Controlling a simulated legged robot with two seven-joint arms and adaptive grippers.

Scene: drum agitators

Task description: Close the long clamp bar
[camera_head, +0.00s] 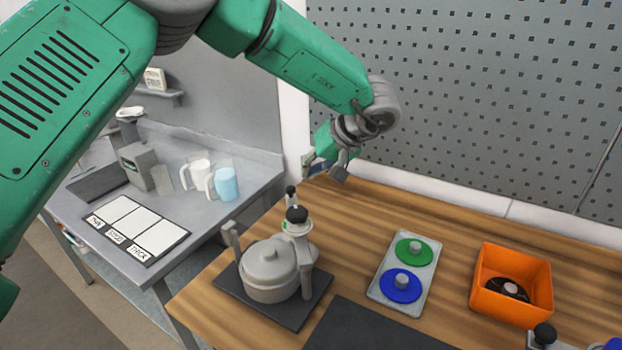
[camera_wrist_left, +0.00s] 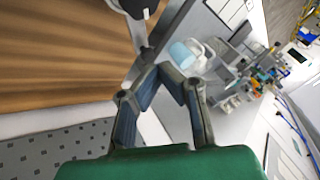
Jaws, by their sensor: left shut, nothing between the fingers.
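A grey lidded drum (camera_head: 269,272) stands on a dark base plate (camera_head: 302,312) on the wooden table. A grey clamp post with a black knob (camera_head: 297,215) rises at the drum's right, and a second, smaller black knob (camera_head: 291,191) shows behind it. A short grey upright (camera_head: 231,238) stands at the drum's left. I cannot tell which of these parts is the long clamp bar. My left gripper (camera_head: 322,172) is shut and empty, above and behind the drum, apart from it. In the left wrist view its fingertips (camera_wrist_left: 171,72) meet. My right gripper is not in view.
A tray (camera_head: 376,295) with a green disc (camera_head: 413,251) and a blue disc (camera_head: 400,285) lies right of the drum. An orange bin (camera_head: 510,258) stands further right. A perforated wall (camera_head: 470,100) closes off the back. A grey side bench (camera_head: 250,183) holds cups at left.

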